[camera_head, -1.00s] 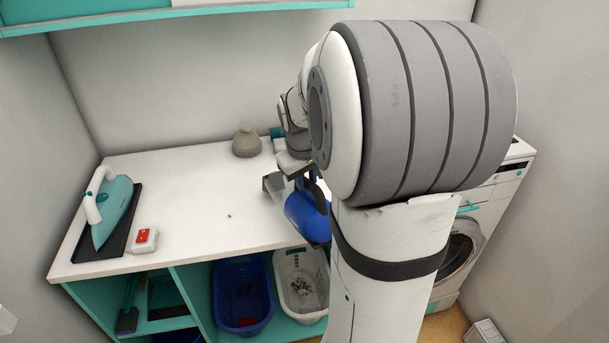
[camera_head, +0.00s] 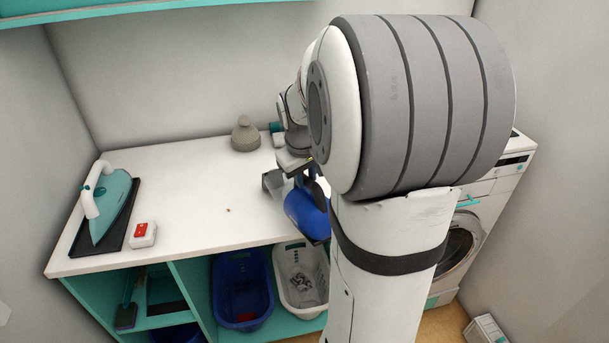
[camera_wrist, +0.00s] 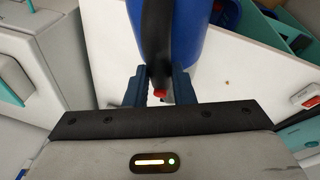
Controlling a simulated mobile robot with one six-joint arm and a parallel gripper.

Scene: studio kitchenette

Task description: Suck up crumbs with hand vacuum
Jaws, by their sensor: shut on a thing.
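The hand vacuum (camera_head: 307,214) has a blue body and a grey nozzle at its left end. It is held above the right part of the white countertop (camera_head: 190,185). My gripper (camera_wrist: 160,84) is shut on the vacuum's dark handle, and the blue body (camera_wrist: 187,35) shows beyond the fingers in the wrist view. My arm hides part of the vacuum in the head view. A small dark speck, perhaps crumbs (camera_head: 228,210), lies on the countertop to the left of the nozzle, with a gap between them.
A teal iron (camera_head: 111,206) stands on a dark tray at the left, beside a white box with a red top (camera_head: 143,235). A grey-beige rounded object (camera_head: 245,135) stands at the back. Blue (camera_head: 242,290) and white (camera_head: 301,280) basins sit below. The counter's middle is mostly clear.

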